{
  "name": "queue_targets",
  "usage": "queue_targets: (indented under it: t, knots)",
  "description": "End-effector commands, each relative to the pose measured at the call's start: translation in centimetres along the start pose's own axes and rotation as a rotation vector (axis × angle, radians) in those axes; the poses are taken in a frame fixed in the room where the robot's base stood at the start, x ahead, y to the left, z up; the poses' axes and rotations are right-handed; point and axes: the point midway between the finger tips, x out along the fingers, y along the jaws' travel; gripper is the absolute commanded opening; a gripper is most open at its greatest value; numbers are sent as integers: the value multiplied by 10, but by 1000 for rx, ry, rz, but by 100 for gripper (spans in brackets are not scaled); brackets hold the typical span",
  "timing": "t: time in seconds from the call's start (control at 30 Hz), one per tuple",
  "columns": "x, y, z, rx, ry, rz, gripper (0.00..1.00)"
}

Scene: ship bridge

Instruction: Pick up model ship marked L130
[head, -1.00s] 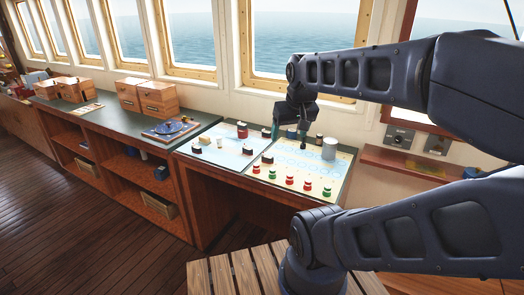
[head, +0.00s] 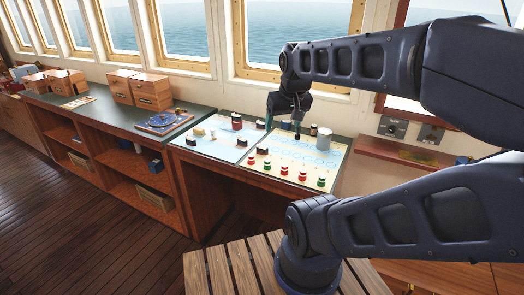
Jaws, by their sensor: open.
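Several small dark model ships stand on the chart table, among them one at the left (head: 191,141), one near the middle (head: 242,144) and one beside it (head: 262,150). Their markings are too small to read, so I cannot tell which is L130. My gripper (head: 283,127) points down over the back part of the table, its two fingers apart with nothing visible between them. The gripper may hide something behind it. I cannot tell its exact height above the charts.
Red and green pieces (head: 284,170) line the front of the right chart (head: 300,159). A grey cylinder (head: 323,139) and a dark jar (head: 313,130) stand right of the gripper. A blue plotting disc (head: 163,119) and wooden boxes (head: 153,95) lie left. Windows rise behind.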

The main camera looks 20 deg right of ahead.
Motion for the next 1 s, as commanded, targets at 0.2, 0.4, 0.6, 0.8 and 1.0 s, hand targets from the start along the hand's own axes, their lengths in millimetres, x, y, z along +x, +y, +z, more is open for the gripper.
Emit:
queue_targets:
  t: [0.2, 0.4, 0.6, 0.8, 1.0]
  knots:
    - [0, 0, 0, 0, 0, 0, 62]
    - [0, 0, 0, 0, 0, 0, 53]
    - [1, 0, -4, -10, -5, 0, 53]
    - [12, 1, -31, -84, -44, 2, 53]
    - [32, 3, -70, -195, -96, -1, 53]
